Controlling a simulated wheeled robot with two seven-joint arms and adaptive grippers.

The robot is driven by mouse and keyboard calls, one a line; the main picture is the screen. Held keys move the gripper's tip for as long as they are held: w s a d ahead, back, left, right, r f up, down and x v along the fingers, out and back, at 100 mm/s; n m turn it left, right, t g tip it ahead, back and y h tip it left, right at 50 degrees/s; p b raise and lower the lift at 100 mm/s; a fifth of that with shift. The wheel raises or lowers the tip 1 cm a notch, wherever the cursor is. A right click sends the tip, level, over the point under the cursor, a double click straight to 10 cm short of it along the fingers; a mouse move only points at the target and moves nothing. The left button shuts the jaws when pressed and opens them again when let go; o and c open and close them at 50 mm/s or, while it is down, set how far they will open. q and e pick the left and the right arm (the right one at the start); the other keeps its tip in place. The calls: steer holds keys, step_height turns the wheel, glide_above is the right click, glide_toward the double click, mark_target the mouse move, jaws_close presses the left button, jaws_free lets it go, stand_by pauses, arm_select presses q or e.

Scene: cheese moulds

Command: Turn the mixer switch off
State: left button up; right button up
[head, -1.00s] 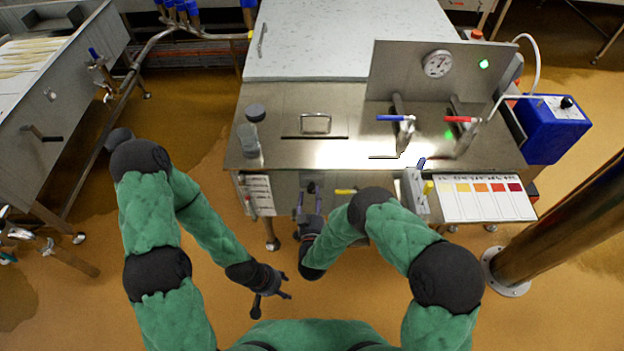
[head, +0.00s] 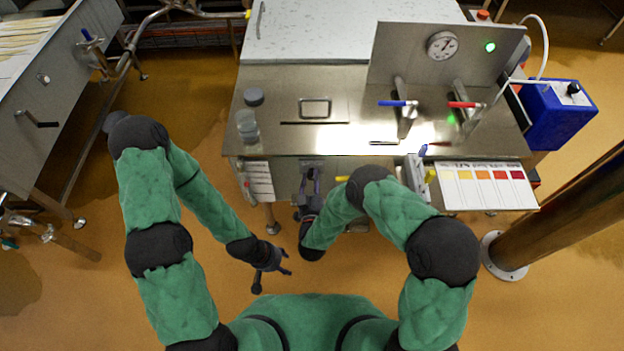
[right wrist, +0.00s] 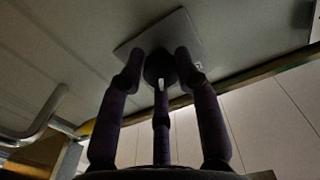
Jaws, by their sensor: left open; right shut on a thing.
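The mixer switch is a dark round knob (right wrist: 159,68) with a white mark, on a pale square plate (right wrist: 203,42) in the right wrist view. My right gripper (right wrist: 160,75) has a finger on each side of the knob and is shut on it. In the head view the plate (head: 312,164) is on the cabinet's front, and my right gripper (head: 310,180) is up against it, hiding the knob. Which way the knob is turned is hard to tell. My left gripper (head: 282,262) is open and empty, low over the floor in front of the cabinet.
The steel cabinet (head: 270,110) carries a blue-handled valve (head: 392,103), a red-handled valve (head: 462,104), a gauge (head: 442,45) and a lit green lamp (head: 490,46). A colour chart (head: 485,200) juts out at the front right.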

steer(key=shift+f, duration=0.1)
steer(key=n+b, duration=0.1)
steer(key=n, duration=0.5)
jaws_close()
steer(key=n, duration=0.5)
steer(key=shift+n+b, duration=0.4)
steer(key=shift+s, duration=0.1)
steer(key=shift+d, duration=0.1)
steer(key=o, duration=1.1)
jaws_free()
